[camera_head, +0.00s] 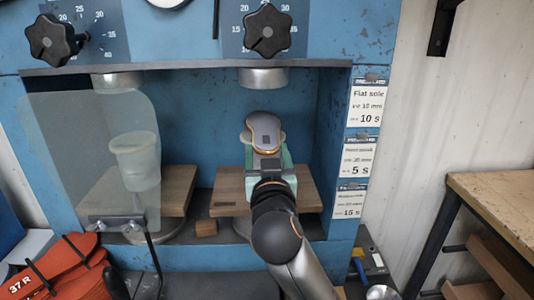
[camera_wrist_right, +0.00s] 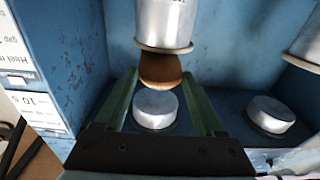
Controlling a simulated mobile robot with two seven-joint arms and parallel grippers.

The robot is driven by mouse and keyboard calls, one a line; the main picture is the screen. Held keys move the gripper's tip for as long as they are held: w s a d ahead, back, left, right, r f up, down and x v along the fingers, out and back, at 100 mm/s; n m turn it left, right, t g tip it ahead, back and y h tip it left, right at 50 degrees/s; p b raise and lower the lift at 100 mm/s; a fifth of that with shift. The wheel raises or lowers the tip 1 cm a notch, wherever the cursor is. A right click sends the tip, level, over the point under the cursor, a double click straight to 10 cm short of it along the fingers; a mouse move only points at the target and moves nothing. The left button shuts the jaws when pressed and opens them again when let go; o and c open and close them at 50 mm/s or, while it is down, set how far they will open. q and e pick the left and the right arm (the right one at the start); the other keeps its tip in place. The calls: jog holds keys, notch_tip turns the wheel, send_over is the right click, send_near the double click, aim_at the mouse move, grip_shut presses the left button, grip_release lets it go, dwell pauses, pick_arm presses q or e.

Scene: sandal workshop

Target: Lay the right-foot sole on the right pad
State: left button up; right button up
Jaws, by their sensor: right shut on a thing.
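The right-foot sole (camera_head: 264,128) shows in the head view as a grey oval with a dark square mark and an orange-brown edge. My right gripper (camera_head: 267,160), with green fingers, is shut on it inside the right bay of the blue press. The right pad (camera_head: 283,137) is a cream rim just behind and below the sole, mostly hidden. The wrist view is upside down. There the brown sole (camera_wrist_right: 160,70) lies between the fingers (camera_wrist_right: 160,105), over the pad's cream rim (camera_wrist_right: 163,47). I cannot tell whether it touches. My left gripper is not in view.
A round metal press head (camera_head: 263,77) hangs above the sole. A clear guard (camera_head: 75,140) covers the left bay and its pale pad stand (camera_head: 135,160). Wooden boards (camera_head: 230,190) and a small block (camera_head: 206,228) lie low in the bays.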

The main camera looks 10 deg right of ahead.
jog(key=shift+f, duration=0.3)
jog(key=o, duration=1.3)
jog(key=shift+c, duration=0.2)
